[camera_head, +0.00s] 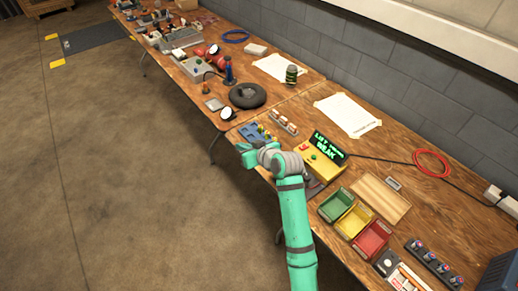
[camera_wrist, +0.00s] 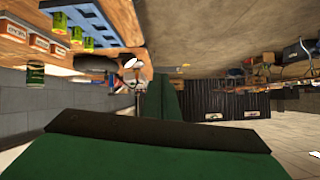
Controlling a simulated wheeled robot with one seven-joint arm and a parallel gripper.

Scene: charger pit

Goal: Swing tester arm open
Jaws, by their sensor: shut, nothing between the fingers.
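The tester (camera_head: 322,155) is a yellow box with a dark display showing green text, which appears to read "WEAK". It stands on the near table, just right of my wrist in the head view. A red button and a green one show on it. I cannot make out its swing arm; my wrist hides part of its left side. My gripper (camera_head: 246,152) is shut and empty, at the table's front edge, left of the tester and apart from it. In the wrist view, the green gripper parts (camera_wrist: 165,100) point along the tables, and the tester is not visible.
A blue tray (camera_head: 249,133) with green-yellow cells lies just beyond my gripper. Battery packs (camera_head: 284,122) lie beside it. Green, yellow and red bins (camera_head: 336,206) stand right of my arm, near a wooden board (camera_head: 381,197). The floor (camera_head: 130,180) at left is clear.

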